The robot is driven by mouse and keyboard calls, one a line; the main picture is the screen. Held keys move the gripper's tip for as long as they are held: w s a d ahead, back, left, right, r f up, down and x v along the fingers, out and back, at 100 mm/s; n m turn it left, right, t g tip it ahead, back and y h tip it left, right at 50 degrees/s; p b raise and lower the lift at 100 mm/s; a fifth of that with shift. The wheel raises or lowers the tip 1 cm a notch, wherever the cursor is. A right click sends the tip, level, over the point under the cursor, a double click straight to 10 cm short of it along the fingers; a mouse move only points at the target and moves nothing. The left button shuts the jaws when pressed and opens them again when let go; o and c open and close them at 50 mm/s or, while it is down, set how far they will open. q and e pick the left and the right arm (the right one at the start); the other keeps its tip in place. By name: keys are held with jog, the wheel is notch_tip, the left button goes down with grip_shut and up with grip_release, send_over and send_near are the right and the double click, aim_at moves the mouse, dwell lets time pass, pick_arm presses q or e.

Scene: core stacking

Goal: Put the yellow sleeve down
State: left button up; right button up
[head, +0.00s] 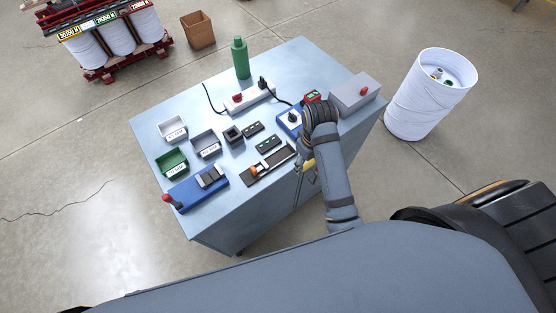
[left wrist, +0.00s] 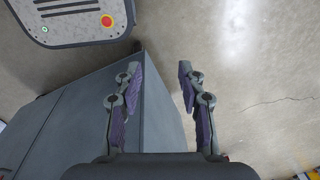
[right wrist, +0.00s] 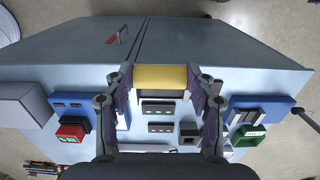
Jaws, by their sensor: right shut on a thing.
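The yellow sleeve (right wrist: 161,77) sits between the fingertips of my right gripper (right wrist: 161,90), which is shut on it. In the head view a small yellow part of the sleeve (head: 309,164) shows beside my right arm, near the table's front edge; the arm hides most of it. In the right wrist view it appears over the near edge of the tabletop, and I cannot tell whether it touches anything. My left gripper (left wrist: 160,88) is open and empty beside the cabinet's side, over the floor; it is not in the head view.
The blue-grey table (head: 165,113) carries a blue fixture with a red knob (head: 200,189), a green bin (head: 172,161), grey bins (head: 206,142), a power strip (head: 250,98), a green bottle (head: 240,57) and a grey box (head: 354,92). A white drum (head: 425,100) stands at right.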

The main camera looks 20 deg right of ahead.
jog(key=w+a+f, duration=0.3)
jog(key=w, duration=0.4)
send_over(280, 158)
jog(key=f, duration=0.5)
jog(key=shift+s+f, duration=0.3)
jog(key=shift+f, duration=0.05)
jog(key=shift+w+d+f, duration=0.1)
jog(key=shift+w+f, duration=0.05)
jog(key=shift+f, duration=0.2)
jog(key=f+b, duration=0.3)
jog(key=b, duration=0.1)
jog(key=shift+w+a+f, duration=0.15)
jog(key=shift+a+f, duration=0.05)
jog(key=shift+f, duration=0.15)
jog(key=shift+r, duration=0.2)
pick_arm(q)
jog(key=f, duration=0.3)
jog(key=shift+a+f, duration=0.35)
jog(key=shift+f, duration=0.05)
pick_arm(e)
jog(key=o, duration=0.9)
jog(key=shift+f, duration=0.1)
jog(key=shift+o, duration=0.2)
